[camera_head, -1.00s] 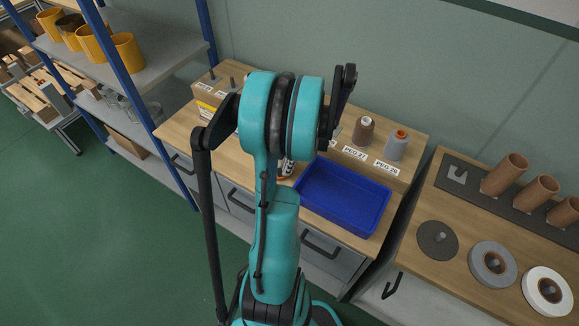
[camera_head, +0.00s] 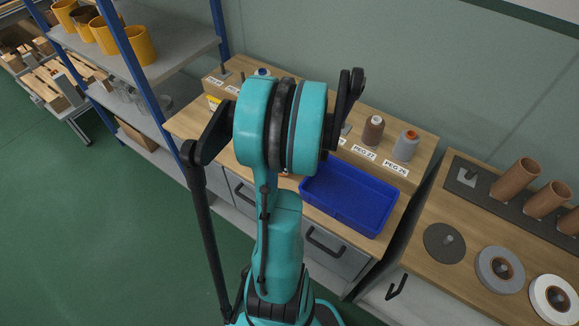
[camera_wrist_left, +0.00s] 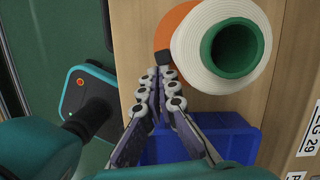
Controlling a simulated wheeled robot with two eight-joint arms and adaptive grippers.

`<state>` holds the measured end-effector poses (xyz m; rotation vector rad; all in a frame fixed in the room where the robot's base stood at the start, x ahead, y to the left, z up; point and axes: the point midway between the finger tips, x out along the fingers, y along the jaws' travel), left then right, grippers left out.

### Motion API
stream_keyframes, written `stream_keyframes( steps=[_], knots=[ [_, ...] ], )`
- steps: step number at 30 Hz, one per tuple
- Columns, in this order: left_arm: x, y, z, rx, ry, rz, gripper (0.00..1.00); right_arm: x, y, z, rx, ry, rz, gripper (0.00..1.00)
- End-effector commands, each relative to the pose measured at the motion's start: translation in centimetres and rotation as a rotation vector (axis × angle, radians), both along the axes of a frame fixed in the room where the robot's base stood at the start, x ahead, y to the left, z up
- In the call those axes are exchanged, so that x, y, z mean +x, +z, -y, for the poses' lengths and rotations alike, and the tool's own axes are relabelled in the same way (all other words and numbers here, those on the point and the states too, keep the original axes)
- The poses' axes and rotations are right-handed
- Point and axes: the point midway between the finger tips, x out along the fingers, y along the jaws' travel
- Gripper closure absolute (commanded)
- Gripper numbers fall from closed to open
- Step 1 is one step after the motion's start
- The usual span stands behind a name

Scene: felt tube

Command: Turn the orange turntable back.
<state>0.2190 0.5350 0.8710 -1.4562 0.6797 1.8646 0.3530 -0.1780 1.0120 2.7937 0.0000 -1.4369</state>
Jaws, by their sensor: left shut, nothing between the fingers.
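The orange turntable (camera_wrist_left: 171,27) shows in the left wrist view as a curved orange edge on the wooden top. A white spool with a green core (camera_wrist_left: 228,46) covers most of it. A small dark block (camera_wrist_left: 163,57) shows at the turntable's near edge. My left gripper (camera_wrist_left: 161,73) is shut and empty, its fingertips close to this block; I cannot tell whether they touch it. In the head view my teal arm hides the turntable and the gripper's fingers. My right gripper is not in view.
A blue tray (camera_head: 348,197) stands on the wooden workbench, below the gripper in the wrist view. Brown (camera_head: 373,130) and grey (camera_head: 405,146) spools stand behind it. A right-hand bench (camera_head: 470,222) holds brown tubes and discs. A blue-posted shelf (camera_head: 180,45) stands left.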

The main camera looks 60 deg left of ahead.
Motion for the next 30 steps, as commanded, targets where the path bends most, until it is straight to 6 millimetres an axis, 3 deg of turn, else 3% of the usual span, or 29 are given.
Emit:
stream_keyframes(
  steps=[30],
  knots=[
    [-0.70, 0.01, -0.32, 0.000, 0.006, 0.000, 1.00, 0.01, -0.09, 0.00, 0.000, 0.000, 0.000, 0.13]
  ],
)
